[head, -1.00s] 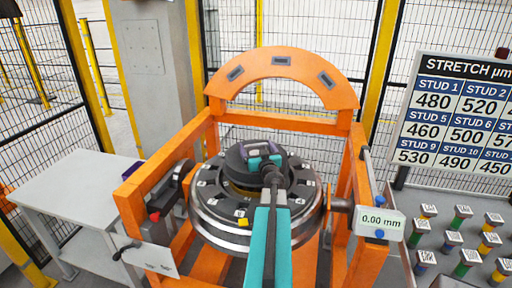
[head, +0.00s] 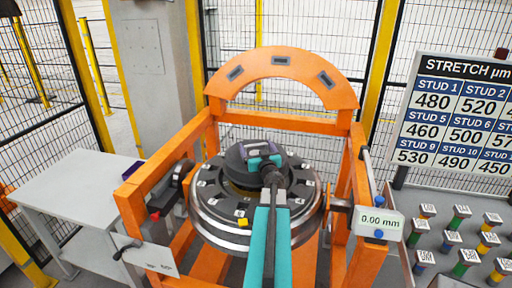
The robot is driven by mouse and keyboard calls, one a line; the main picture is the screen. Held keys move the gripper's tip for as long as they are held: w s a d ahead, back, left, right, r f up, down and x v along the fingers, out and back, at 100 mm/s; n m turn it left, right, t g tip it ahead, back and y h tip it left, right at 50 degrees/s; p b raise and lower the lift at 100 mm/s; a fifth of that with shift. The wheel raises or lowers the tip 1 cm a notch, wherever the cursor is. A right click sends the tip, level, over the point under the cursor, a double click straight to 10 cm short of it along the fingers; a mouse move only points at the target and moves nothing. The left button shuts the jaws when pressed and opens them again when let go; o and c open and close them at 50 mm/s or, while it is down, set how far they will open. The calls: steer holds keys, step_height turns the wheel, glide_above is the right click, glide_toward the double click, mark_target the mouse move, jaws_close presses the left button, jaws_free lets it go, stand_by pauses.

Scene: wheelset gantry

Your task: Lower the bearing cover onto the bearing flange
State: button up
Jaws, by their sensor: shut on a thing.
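The bearing cover (head: 236,160) is a dark round disc with a handle-like piece on top. My gripper (head: 262,160) is shut on it at the top, over the middle of the wheelset. The bearing flange (head: 219,205) is a dark ring with pale marked spots inside a shiny metal rim, held in the orange gantry. The cover sits over the far part of the ring's opening and looks off-centre from this angle. A yellowish inner surface shows below its near edge. I cannot tell whether the cover touches the flange. My arm hides part of the near side.
The orange gantry frame (head: 130,205) with an arch (head: 283,62) surrounds the wheelset. A gauge reading 0.00 mm (head: 379,224) is at right. Several coloured studs (head: 467,257) stand right, below a stretch board (head: 465,120).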

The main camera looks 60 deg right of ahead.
steer(key=shift+f+b, duration=1.6)
steer(key=shift+f, duration=1.1)
stand_by(1.2)
steer(key=shift+r+p, duration=2.15)
steer(key=shift+r, duration=0.25)
steer(key=shift+f, duration=0.3)
stand_by(1.4)
